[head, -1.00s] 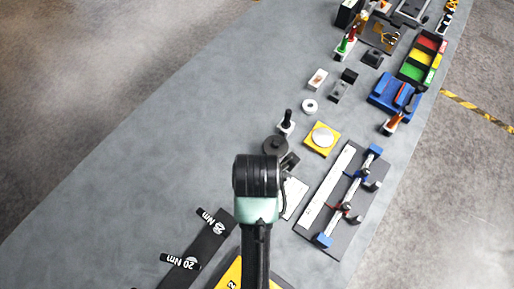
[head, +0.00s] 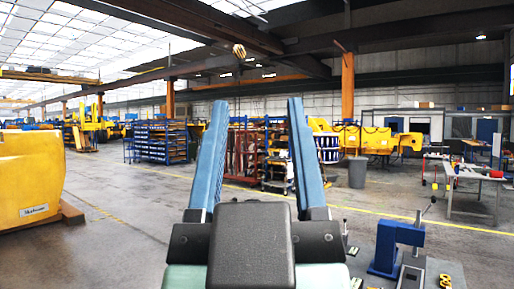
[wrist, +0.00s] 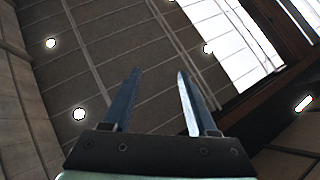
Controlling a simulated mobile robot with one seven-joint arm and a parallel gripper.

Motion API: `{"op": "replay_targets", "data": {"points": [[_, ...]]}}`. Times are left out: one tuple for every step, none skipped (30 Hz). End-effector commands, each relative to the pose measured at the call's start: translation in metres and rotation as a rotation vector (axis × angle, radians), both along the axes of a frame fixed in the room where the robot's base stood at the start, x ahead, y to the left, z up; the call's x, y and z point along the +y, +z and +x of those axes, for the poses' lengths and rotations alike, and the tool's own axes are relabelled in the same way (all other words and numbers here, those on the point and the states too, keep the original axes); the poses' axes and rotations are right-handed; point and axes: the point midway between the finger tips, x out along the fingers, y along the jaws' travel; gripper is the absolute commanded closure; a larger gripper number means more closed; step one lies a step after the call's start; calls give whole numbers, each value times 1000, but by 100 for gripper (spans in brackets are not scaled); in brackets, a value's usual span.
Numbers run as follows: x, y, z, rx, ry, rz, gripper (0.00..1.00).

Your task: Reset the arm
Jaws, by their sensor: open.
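My gripper (head: 251,110) stands up in front of the head camera, its two blue fingers apart with nothing between them. In the wrist view my gripper (wrist: 158,75) also shows open and empty, and it points up at the hall's ceiling (wrist: 110,60). No object touches the fingers in either view.
A blue vise-like device (head: 393,248) stands at the lower right. A work table (head: 470,174) with small items is farther right. A large yellow casting (head: 28,178) is at the left. Shelves (head: 160,141) and a grey bin (head: 357,172) stand farther back. Open floor lies between.

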Motion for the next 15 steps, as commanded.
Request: {"op": "replay_targets", "data": {"points": [[0,7,-7,-29,20,19,42],[0,9,-9,-38,27,28,42],[0,10,-11,-47,33,33,42],[0,11,-11,-49,35,35,42],[0,11,-11,-50,36,36,42],[0,11,-11,-49,36,36,42],[0,10,-11,-48,35,35,42],[0,10,-11,-47,35,35,42],[0,10,-10,-46,34,34,42],[0,10,-10,-46,34,34,42],[0,10,-10,-45,34,34,42],[0,10,-10,-45,34,34,42],[0,10,-10,-45,34,34,42],[0,7,-10,-44,34,34,42],[0,0,-10,-43,34,33,42]]}}
